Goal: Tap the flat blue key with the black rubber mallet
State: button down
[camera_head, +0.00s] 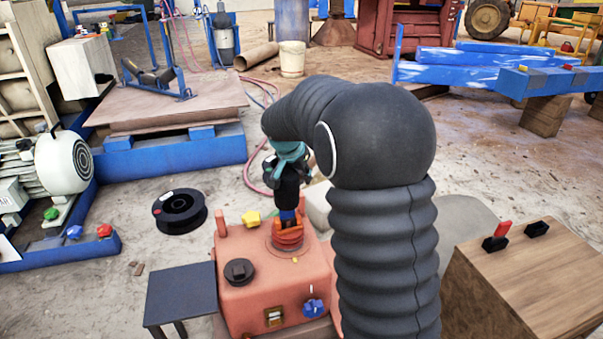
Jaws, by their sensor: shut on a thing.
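My gripper (287,178) points down over the red-orange box, below a teal wrist part, partly hidden by my arm. It is shut on a dark upright thing (288,200), which looks like the black rubber mallet; its outline merges with my gripper. Just below it a narrow blue piece (287,216), which looks like the flat blue key, stands in an orange holder (286,228) on a round red base. The mallet's lower end appears very close to the blue piece; I cannot tell whether they touch.
The red-orange box (262,284) also bears a black hexagonal cap (239,271), a yellow knob (251,218) and a blue knob (313,307). A dark side table (180,292) stands left, a wooden box (520,285) right. A black spool (180,211) lies on the floor.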

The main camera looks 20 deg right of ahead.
jog(key=shift+r+p, duration=1.55)
jog(key=shift+r, duration=0.8)
